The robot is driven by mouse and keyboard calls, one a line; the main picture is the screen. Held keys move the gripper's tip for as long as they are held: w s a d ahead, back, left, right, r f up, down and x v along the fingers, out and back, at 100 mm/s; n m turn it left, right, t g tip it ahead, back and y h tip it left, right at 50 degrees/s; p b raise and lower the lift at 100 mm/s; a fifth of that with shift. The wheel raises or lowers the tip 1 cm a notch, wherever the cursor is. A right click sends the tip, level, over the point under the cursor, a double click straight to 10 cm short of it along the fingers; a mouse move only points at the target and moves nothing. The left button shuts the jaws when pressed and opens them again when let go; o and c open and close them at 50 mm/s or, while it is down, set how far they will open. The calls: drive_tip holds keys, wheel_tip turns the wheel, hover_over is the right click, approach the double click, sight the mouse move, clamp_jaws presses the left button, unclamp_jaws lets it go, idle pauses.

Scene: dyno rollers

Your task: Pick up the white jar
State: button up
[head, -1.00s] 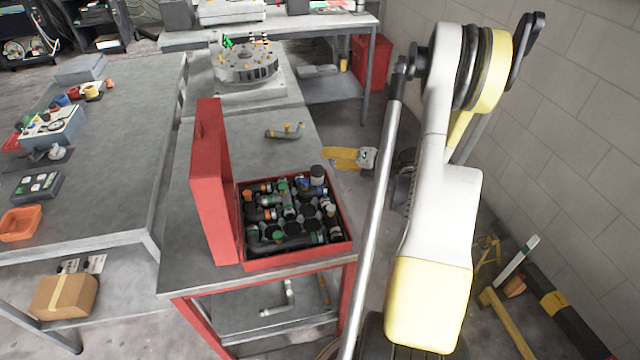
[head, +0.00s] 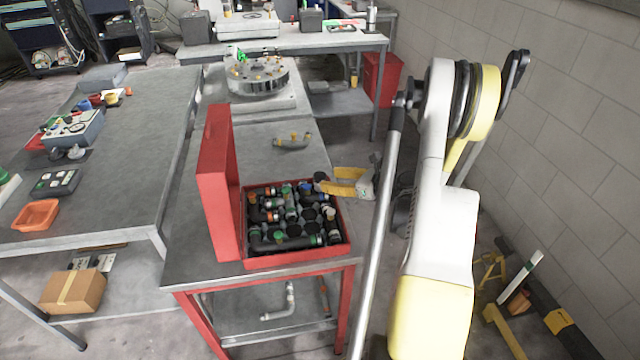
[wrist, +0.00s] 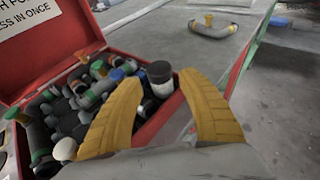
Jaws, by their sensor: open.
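The white jar (wrist: 162,87) has a dark grey lid and a pale body. It stands at the edge of the open red case, in its back right corner. In the head view only the dark lid of the jar (head: 320,177) shows clearly. My gripper (wrist: 161,80) has two yellow fingers, spread apart and empty. In the wrist view the jar appears between the fingertips, slightly beyond them; I cannot tell whether they touch it. In the head view my gripper (head: 334,186) is at the case's back right corner, beside the jar, and its fingers point left.
The red case (head: 298,260) holds several dark pipe fittings with coloured caps, and its raised lid (head: 215,195) stands on the left. A curved fitting (head: 292,142) lies on the bench behind.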

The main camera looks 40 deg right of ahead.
sight(325, 179)
drive_tip(key=b+x, duration=0.1)
drive_tip(key=x, duration=0.3)
drive_tip(key=shift+w+a+f+b, duration=0.1)
drive_tip(key=shift+w+f+b, duration=0.1)
drive_tip(key=shift+w+b, duration=0.15)
drive_tip(key=shift+r, duration=0.1)
drive_tip(key=c, duration=1)
